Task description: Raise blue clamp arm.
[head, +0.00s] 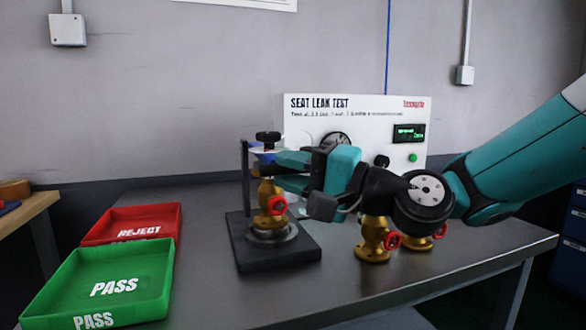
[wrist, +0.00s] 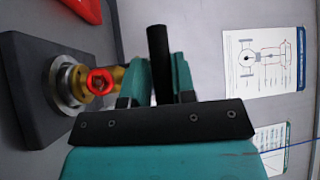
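The blue clamp arm (head: 257,148) shows only as a small blue patch under a black knob (head: 268,137) at the top of the test fixture. A brass valve (head: 270,195) with a red port stands upright below it; this valve also shows in the wrist view (wrist: 82,82). My gripper (head: 283,170) is level with the valve's top, reaching in from the right. In the wrist view a black bar (wrist: 157,40) sticks out between my fingers (wrist: 162,75), which sit close against both its sides. The bar's link to the blue arm is hidden.
The fixture's dark base (head: 290,254) stands on the grey bench (head: 200,290). A red REJECT tray (head: 105,232) and a green PASS tray (head: 75,290) lie left. Other brass valves (head: 373,240) stand under my wrist. The white leak-test panel (head: 300,112) is close behind.

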